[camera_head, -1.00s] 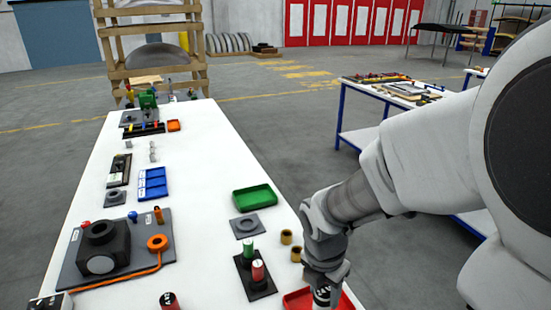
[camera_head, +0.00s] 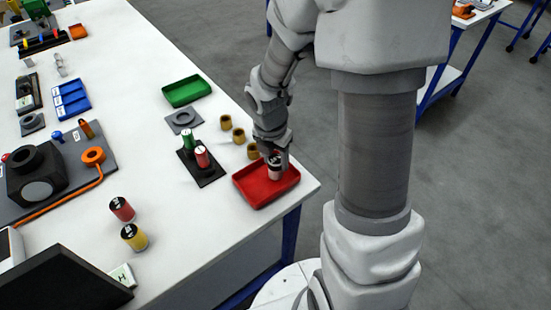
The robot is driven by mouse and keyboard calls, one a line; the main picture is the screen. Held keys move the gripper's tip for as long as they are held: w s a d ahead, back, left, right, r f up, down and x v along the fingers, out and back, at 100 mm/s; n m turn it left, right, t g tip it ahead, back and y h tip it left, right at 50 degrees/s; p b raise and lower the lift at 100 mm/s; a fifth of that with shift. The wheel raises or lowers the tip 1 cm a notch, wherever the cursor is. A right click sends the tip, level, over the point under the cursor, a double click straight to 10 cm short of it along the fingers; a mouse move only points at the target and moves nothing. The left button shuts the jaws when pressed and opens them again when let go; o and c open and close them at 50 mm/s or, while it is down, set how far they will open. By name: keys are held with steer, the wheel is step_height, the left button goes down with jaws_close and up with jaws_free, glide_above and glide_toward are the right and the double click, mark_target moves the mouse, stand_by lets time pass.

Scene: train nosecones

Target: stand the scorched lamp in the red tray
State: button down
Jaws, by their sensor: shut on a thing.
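The red tray (camera_head: 250,196) sits at the near right corner of the white table. My gripper (camera_head: 276,158) points down over it, shut on a small cylinder, the scorched lamp (camera_head: 275,172), with a dark-and-white marked top and a pale pinkish side. The lamp is upright, within the tray's outline. I cannot tell whether its base touches the tray floor. The fingers hide part of its top.
A black holder (camera_head: 209,177) with a green lamp (camera_head: 188,139) and a red lamp (camera_head: 202,156) stands left of the tray. Several brass cups (camera_head: 239,136) stand behind it. Another red lamp (camera_head: 122,208) and a yellow lamp (camera_head: 134,237) stand front left. A green tray (camera_head: 187,91) lies farther back.

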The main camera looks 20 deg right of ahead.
steer(key=shift+f, duration=0.15)
steer(key=shift+c, duration=1.7)
jaws_free()
